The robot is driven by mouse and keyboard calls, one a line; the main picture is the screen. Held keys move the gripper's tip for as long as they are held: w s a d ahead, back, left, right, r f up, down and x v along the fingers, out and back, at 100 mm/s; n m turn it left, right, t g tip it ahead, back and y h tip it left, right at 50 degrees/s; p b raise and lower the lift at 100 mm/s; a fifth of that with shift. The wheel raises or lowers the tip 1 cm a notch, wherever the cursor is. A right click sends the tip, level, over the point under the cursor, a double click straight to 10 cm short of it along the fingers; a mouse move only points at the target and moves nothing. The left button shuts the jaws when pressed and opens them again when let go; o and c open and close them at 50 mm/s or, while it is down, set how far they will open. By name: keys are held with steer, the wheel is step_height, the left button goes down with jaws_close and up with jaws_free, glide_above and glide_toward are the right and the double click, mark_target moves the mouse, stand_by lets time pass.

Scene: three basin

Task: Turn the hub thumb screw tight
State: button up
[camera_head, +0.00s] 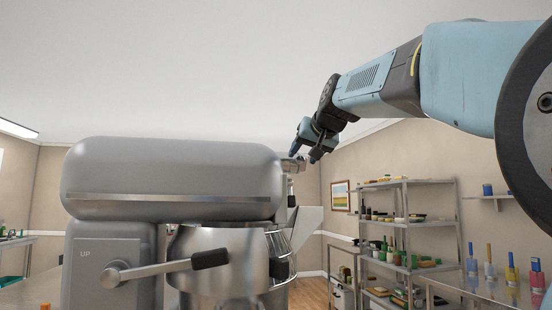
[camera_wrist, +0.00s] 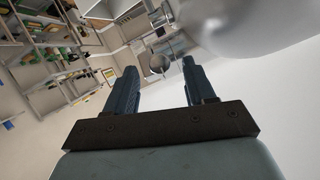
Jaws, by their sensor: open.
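The grey mixer (camera_head: 170,180) fills the left half of the head view, its long rounded head lying level. A small metal hub fitting (camera_head: 294,164) sticks out at the right end of this head. The thumb screw is too small there to tell apart. My gripper (camera_head: 308,151) is at this end, close to the hub; I cannot tell whether it touches. In the wrist view my gripper (camera_wrist: 159,70) is open, its two blue fingers apart.
The steel bowl (camera_head: 220,255) stands under the mixer head, with a metal chute (camera_head: 308,222) beside it. A lever with a black grip (camera_head: 209,259) sticks out in front. Loaded shelves (camera_head: 405,230) and a side table with bottles (camera_head: 475,290) stand at the right.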

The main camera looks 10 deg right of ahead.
mark_target(299, 161)
steer(key=shift+x, duration=1.15)
steer(key=shift+c, duration=0.2)
jaws_close()
